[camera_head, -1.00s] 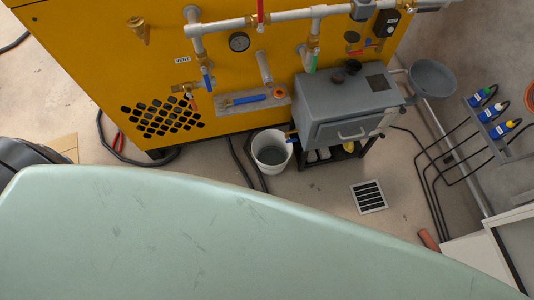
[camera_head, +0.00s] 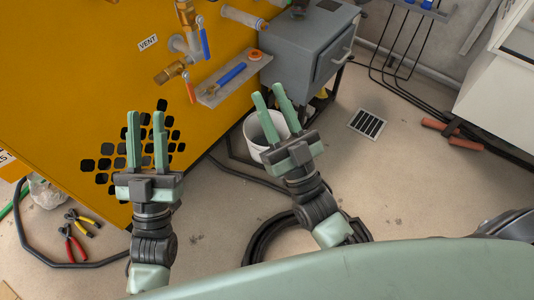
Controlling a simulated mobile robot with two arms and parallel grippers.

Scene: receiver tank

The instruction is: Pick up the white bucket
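The white bucket (camera_head: 251,135) stands on the floor below the grey cabinet, beside the yellow machine. My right gripper (camera_head: 266,90) overlaps the bucket in the picture and hides its right part. Its two green fingers are apart with nothing held between them. I cannot tell whether the fingers touch the bucket or are only above it. My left gripper (camera_head: 145,116) is to the left, in front of the yellow machine's perforated panel. Its fingers are parallel, with a gap between them, and empty.
The yellow machine (camera_head: 80,60) fills the upper left, with a small shelf (camera_head: 228,86) and valves sticking out. The grey cabinet (camera_head: 300,50) stands behind the bucket. Black hose (camera_head: 265,240) coils on the floor. Pliers (camera_head: 75,237) lie at lower left. Floor around the drain grate (camera_head: 367,123) is clear.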

